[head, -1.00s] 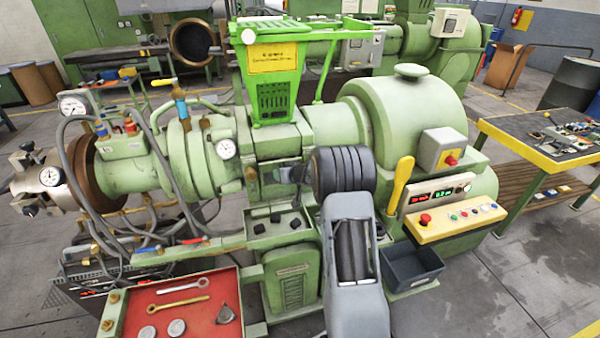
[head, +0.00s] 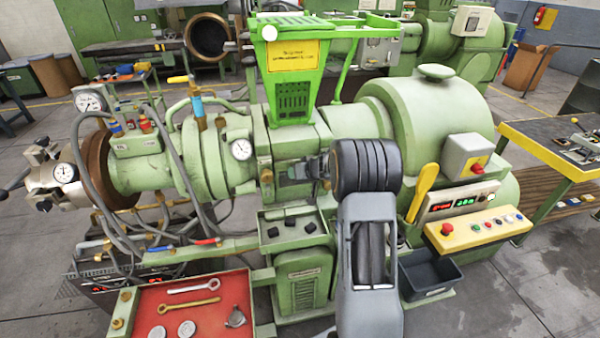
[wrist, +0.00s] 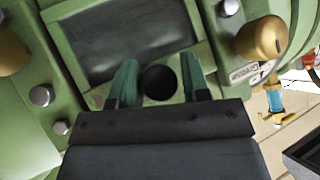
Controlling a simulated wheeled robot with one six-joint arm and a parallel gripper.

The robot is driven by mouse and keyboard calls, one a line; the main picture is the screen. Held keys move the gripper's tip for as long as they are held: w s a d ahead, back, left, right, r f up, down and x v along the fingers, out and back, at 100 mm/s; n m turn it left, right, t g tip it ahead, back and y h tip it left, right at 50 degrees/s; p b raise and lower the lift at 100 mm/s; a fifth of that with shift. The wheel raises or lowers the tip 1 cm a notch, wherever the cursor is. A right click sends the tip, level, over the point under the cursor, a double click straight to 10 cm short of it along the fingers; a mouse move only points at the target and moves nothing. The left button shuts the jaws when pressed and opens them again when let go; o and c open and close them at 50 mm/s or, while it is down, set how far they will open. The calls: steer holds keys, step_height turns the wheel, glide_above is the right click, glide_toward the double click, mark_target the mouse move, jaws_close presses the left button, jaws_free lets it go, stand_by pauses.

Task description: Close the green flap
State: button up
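A bright green hopper-like part (head: 288,85) with a yellow label and a slotted lower grille stands on the extruder in the head view. A bright green slatted top piece (head: 290,19) and a green bar frame (head: 384,23) adjoin it. I cannot tell for sure which piece is the flap. My gripper (head: 312,170) is below the hopper, close to the machine's front; its fingertips are hard to make out there. In the wrist view my gripper (wrist: 158,84) has its two dark green fingers apart, with a round black knob (wrist: 160,82) visible between them. Contact cannot be told.
A green panel with a dark recessed window (wrist: 120,40) lies beyond the fingers. A red tray (head: 190,308) with wrenches is at the lower left. A dark bin (head: 428,275) and yellow control panel (head: 478,230) are on the right.

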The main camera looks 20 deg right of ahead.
steer(key=shift+o, duration=1.3)
steer(key=shift+w+r, duration=0.15)
steer(key=shift+r, duration=0.35)
steer(key=shift+d, duration=0.1)
steer(key=shift+s+d+r, duration=0.15)
steer(key=shift+s+d, duration=0.05)
steer(key=shift+s, duration=0.1)
steer(key=v, duration=1.2)
steer(key=shift+s+a, duration=0.3)
steer(key=shift+s, duration=0.3)
